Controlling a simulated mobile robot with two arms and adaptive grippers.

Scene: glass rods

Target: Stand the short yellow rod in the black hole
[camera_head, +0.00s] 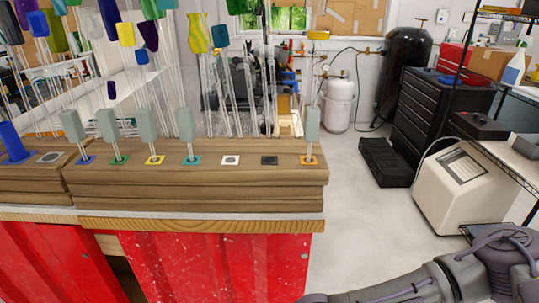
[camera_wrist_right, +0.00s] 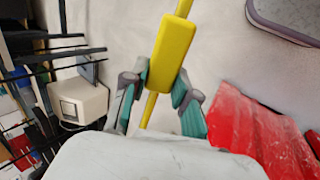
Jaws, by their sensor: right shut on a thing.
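In the right wrist view my right gripper (camera_wrist_right: 160,92) is shut on the yellow rod (camera_wrist_right: 172,52), at its thick yellow block. The thin yellow shaft shows above and below the block. The rod is not visible in the head view, where only part of my right arm shows at the bottom right. The black hole (camera_head: 269,160) is a dark square on top of the wooden block (camera_head: 200,190), empty, between a white square and an orange one. My left gripper is in neither view.
Several grey-green-handled rods stand in coloured squares along the block, one in the orange square (camera_head: 309,160) right of the black hole. The white square (camera_head: 230,160) is empty. Tall glass rods with coloured tops crowd behind. Open floor (camera_head: 345,215) lies right of the red bench (camera_head: 200,265).

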